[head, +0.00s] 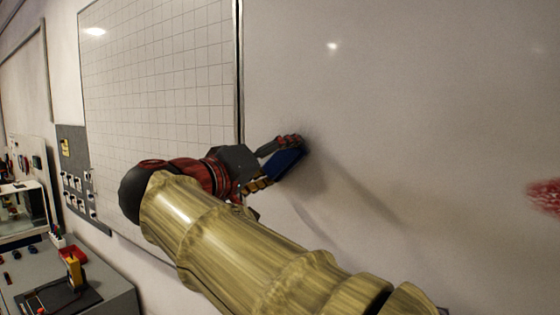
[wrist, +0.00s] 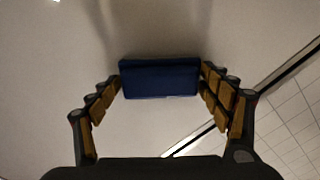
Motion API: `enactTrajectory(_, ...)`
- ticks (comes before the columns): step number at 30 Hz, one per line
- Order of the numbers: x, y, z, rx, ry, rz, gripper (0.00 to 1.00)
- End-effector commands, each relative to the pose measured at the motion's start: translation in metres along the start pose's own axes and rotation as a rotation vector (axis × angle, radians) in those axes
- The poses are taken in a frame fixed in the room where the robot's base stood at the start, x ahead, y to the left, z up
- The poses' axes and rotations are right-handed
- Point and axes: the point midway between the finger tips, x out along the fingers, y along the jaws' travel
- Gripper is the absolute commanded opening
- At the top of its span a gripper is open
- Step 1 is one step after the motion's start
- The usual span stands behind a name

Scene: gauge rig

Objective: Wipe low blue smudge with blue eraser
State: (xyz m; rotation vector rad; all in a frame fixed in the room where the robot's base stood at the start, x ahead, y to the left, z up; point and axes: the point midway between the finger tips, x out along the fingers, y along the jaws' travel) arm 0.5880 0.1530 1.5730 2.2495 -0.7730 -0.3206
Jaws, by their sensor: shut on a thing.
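The blue eraser (head: 284,162) is held in my gripper (head: 274,165), close to the plain white board (head: 400,75). In the wrist view the blue eraser (wrist: 160,78) sits between the fingertips of my gripper (wrist: 160,82), which are shut on its two ends. Its far face is turned to the board; I cannot tell whether it touches. No blue smudge shows in either view; the eraser and my arm hide part of the board.
A red smudge (head: 546,195) is on the board at the right edge of the head view. A gridded board (head: 160,70) adjoins on the left, past a dark frame strip (head: 238,80). A grey bench (head: 95,275) with a yellow device (head: 75,272) stands lower left.

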Motion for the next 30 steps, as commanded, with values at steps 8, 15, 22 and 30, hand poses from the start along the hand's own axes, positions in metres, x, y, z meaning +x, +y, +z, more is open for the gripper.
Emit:
enactTrajectory(8, -0.02, -0.001, 0.0, 0.002, 0.002, -0.001, 0.58)
enactTrajectory(15, -0.042, 0.0, 0.0, 0.002, 0.001, -0.001, 0.58)
enactTrajectory(22, -0.058, 0.0, 0.0, 0.001, 0.001, 0.0, 0.58)
enactTrajectory(30, -0.06, 0.001, 0.0, 0.001, 0.0, 0.001, 0.58)
